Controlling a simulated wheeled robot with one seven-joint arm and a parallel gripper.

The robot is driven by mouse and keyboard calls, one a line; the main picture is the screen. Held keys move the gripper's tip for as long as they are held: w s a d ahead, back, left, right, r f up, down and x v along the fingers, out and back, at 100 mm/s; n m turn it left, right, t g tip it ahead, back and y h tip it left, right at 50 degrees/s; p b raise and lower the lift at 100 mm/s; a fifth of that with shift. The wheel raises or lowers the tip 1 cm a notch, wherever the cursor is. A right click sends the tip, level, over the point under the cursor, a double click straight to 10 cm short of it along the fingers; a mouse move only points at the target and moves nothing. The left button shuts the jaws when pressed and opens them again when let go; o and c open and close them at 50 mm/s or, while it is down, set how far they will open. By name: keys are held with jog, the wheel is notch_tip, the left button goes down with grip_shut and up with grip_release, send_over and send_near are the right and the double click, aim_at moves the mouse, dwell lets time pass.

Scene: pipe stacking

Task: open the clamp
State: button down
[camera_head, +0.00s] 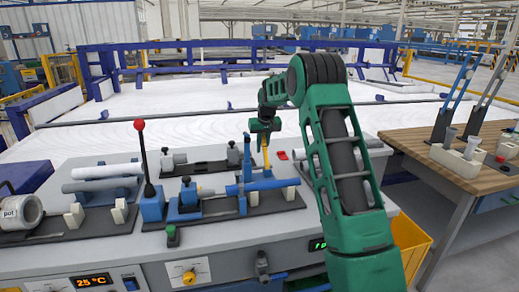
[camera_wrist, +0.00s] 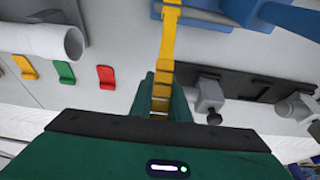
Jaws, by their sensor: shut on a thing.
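The clamp's yellow handle (camera_head: 266,157) stands nearly upright above the blue pipe section (camera_head: 258,186) on the bench. My green gripper (camera_head: 264,132) is above it and shut on the handle's upper end. In the wrist view the yellow handle (camera_wrist: 169,38) runs down between my gripper's fingers (camera_wrist: 160,98). The clamp's jaw is partly hidden by the blue parts around it, so I cannot tell how far it is open. A blue piece (camera_wrist: 288,16) lies to the right of the handle in the wrist view.
A red-knobbed lever (camera_head: 143,160) rises left of the clamp. White and grey pipes (camera_head: 104,171) lie on holders at the bench's left. A wooden table (camera_head: 462,171) stands at the right. Green (camera_wrist: 65,73) and red (camera_wrist: 105,77) clips show in the wrist view.

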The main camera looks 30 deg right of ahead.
aim_at(264, 142)
jog(key=c, duration=1.7)
grip_release()
jog(key=shift+w+a, duration=0.1)
jog(key=shift+w, duration=0.2)
jog(key=shift+s, duration=0.1)
jog(key=v, duration=1)
jog(key=shift+s+r, duration=0.1)
jog(key=shift+r, duration=0.2)
jog(key=s+a+r+m+g, duration=0.1)
jog(key=s, duration=1.3)
jog(key=s+a+r+m+g, duration=0.1)
jog(key=s+a+r, duration=0.1)
jog(key=s, duration=1.1)
jog(key=shift+m+g+y, duration=0.6)
jog(key=shift+g, duration=0.2)
jog(key=s+a+f, duration=0.2)
jog(key=s+f, duration=0.1)
jog(key=s, duration=0.6)
jog(key=s+a+f, duration=0.3)
jog(key=s, duration=0.7)
jog(key=s+a+f, duration=0.2)
jog(key=s+f, duration=0.1)
jog(key=s, duration=0.7)
jog(key=shift+a, duration=0.25)
